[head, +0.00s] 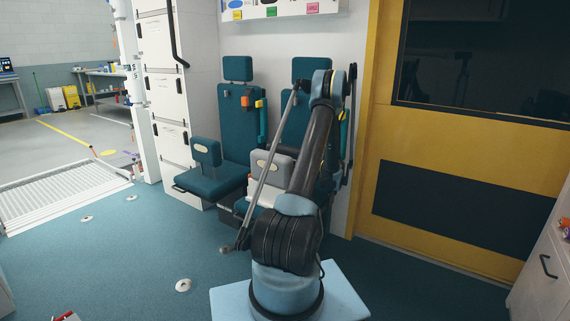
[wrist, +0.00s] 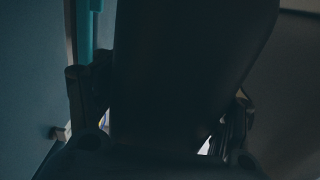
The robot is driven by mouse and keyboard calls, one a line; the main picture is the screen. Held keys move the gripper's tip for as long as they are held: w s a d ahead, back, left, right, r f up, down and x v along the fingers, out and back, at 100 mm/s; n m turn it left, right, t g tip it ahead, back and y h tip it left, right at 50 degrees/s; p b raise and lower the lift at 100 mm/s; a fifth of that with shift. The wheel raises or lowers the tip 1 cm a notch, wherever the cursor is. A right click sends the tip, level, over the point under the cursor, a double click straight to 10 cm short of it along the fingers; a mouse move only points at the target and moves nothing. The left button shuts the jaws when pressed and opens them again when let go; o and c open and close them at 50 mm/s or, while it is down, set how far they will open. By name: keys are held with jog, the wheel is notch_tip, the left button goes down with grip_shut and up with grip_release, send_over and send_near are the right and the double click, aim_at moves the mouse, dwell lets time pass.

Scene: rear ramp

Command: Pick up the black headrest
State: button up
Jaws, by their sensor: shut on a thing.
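The black headrest (wrist: 195,65) shows in the wrist view as a large, dark, smooth slab filling the middle of the picture. My gripper (wrist: 160,112) is shut on it, with a finger at its left side and another at its right side. The picture is very dark, so the exact contact is hard to see. In the head view my arm rises in front of the right seat, and I cannot make out the gripper or the black headrest there.
Two teal seats stand by the wall; the left seat (head: 212,183) has a teal headrest (head: 207,152) on it. A grey headrest (head: 268,162) is on the right seat, partly behind my arm. A yellow-framed door (head: 455,145) is at right. Open blue floor (head: 120,255) lies at left.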

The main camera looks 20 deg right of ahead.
jog(key=shift+c, duration=0.9)
jog(key=shift+r, duration=0.1)
notch_tip(320, 180, up, 28)
jog(key=shift+f, duration=0.1)
jog(key=shift+r, duration=4.5)
jog(key=shift+a+r, duration=0.1)
